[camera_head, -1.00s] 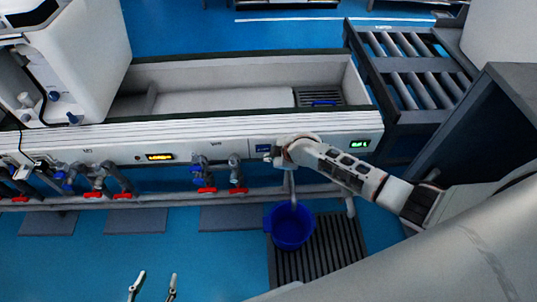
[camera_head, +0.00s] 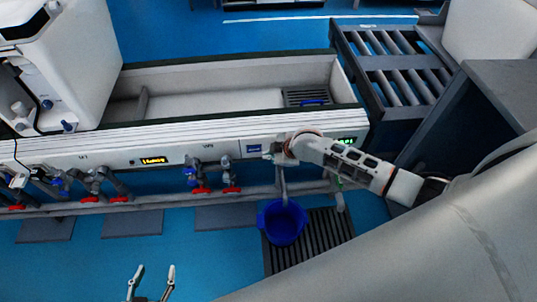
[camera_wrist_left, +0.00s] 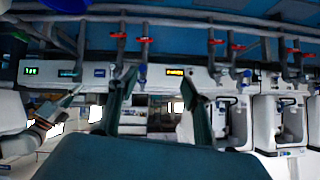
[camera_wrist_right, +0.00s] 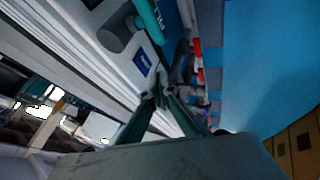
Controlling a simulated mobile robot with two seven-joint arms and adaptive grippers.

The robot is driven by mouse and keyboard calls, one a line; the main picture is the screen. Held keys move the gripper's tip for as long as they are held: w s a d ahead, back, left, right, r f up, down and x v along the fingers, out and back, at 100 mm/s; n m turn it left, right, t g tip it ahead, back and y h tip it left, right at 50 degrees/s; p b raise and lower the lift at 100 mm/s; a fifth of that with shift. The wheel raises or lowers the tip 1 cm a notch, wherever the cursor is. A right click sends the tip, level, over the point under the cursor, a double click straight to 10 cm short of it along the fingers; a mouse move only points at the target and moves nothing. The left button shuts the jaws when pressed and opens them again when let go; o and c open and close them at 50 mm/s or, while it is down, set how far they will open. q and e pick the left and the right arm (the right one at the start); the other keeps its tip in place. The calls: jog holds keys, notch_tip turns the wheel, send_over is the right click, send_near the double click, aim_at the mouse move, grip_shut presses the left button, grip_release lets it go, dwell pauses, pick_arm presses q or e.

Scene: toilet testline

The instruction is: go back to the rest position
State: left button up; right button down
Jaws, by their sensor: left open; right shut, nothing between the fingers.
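My left gripper (camera_head: 151,278) is low in the head view, over the blue floor in front of the testline. Its two fingers stand apart with nothing between them. The fingers also show apart in the left wrist view (camera_wrist_left: 160,95). My right arm reaches in from the right in the head view, and its gripper (camera_head: 268,152) is at the front panel of the testline (camera_head: 215,150), above the blue bucket. In the right wrist view the right fingers (camera_wrist_right: 160,88) are together, close to the panel and a teal part. I cannot tell whether they touch it.
A blue bucket (camera_head: 283,222) stands on a dark floor grate (camera_head: 318,238) below my right arm. Pipes with red valve handles (camera_head: 231,189) run along the testline front. A roller conveyor (camera_head: 395,70) is at the back right. The floor (camera_head: 200,255) in front is mostly clear.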

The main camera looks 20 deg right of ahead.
pick_arm(q)
jog(key=shift+r, duration=0.1)
dwell(0.3)
pick_arm(e)
jog(key=s+a+m+t+y+p, duration=0.2)
jog(key=s+a+m, duration=0.35)
jog(key=s, duration=0.75)
pick_arm(q)
jog(key=shift+s+d+r+p, duration=0.15)
jog(key=shift+d+r+p, duration=0.1)
jog(key=shift+r+p, duration=0.35)
jog(key=shift+s+d+r+p, duration=0.15)
jog(key=shift+d+r+p, duration=0.05)
jog(key=shift+r+p, duration=0.35)
pick_arm(e)
jog(key=s+d+r+m+t+h, duration=0.1)
jog(key=s+r+m, duration=0.1)
jog(key=s, duration=0.5)
jog(key=s+d+r+m+h, duration=0.1)
jog(key=s+r+m, duration=0.1)
jog(key=s, duration=0.5)
jog(key=shift+d+r+t, duration=0.4)
jog(key=shift+r, duration=0.3)
pick_arm(q)
jog(key=shift+w+r, duration=0.1)
jog(key=shift+r, duration=0.25)
pick_arm(e)
jog(key=shift+s, duration=0.1)
